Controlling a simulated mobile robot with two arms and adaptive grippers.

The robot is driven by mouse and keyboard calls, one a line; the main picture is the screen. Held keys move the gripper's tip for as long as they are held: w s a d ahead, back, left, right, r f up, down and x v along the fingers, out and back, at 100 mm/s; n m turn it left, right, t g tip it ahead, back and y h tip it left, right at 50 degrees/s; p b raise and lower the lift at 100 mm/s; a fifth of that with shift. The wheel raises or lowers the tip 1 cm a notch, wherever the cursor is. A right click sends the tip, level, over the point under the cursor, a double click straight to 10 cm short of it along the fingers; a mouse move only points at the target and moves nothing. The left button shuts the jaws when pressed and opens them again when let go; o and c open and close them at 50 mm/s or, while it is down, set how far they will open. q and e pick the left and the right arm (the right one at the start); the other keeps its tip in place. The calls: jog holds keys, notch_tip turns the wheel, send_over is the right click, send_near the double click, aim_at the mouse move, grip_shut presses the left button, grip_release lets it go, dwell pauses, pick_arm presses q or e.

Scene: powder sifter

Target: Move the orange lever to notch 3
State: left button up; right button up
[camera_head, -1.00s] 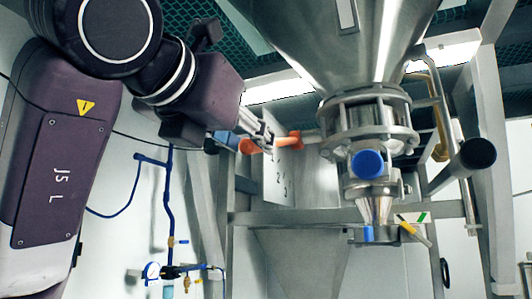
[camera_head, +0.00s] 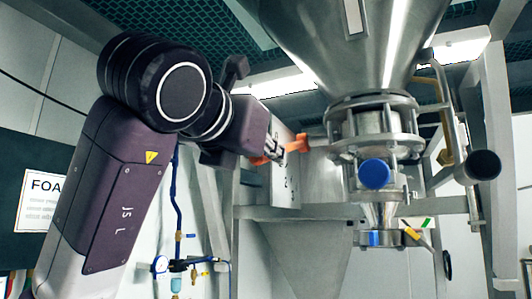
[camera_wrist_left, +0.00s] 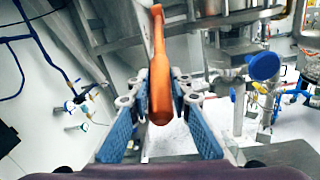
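The orange lever (camera_head: 296,145) sits at the marked plate left of the hopper's outlet. It slopes down to the left, its handle end lowest. In the left wrist view the orange lever (camera_wrist_left: 160,90) runs lengthwise between the two fingers. The small digits on the notch plate (camera_head: 286,185) are too blurred to read, so I cannot tell which notch the lever is at. My left gripper (camera_head: 275,151) is at the lever's handle, its fingers close in on both sides; it appears shut on it. In the left wrist view the left gripper (camera_wrist_left: 160,84) shows blue pads. My right gripper is out of view.
The steel hopper (camera_head: 345,45) and its flanged outlet stand right of the lever. A blue round knob (camera_head: 375,174) sticks out below the flange, and a black-ended bar (camera_head: 483,165) is farther right. Blue piping (camera_head: 178,215) runs along the wall at left.

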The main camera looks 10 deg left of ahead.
pick_arm(q)
jog(key=shift+c, duration=1.3)
grip_shut()
jog(key=f+t+b, duration=0.1)
jog(key=b, duration=0.2)
jog(key=w+f+t+b, duration=0.1)
jog(key=f+b, duration=0.1)
jog(key=b, duration=0.1)
jog(key=w+f+b, duration=0.1)
jog(key=f+b, duration=0.1)
jog(key=b, duration=0.1)
jog(key=shift+w+d+f+t+h, duration=0.2)
jog(key=shift+w+d+t+h, duration=0.1)
jog(key=shift+d+t, duration=0.1)
jog(key=shift+r, duration=0.1)
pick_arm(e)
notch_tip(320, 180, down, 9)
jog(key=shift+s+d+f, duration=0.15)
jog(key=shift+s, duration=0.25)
pick_arm(q)
jog(key=o, duration=0.6)
grip_release()
jog(key=o, duration=0.4)
jog(key=shift+w, duration=0.15)
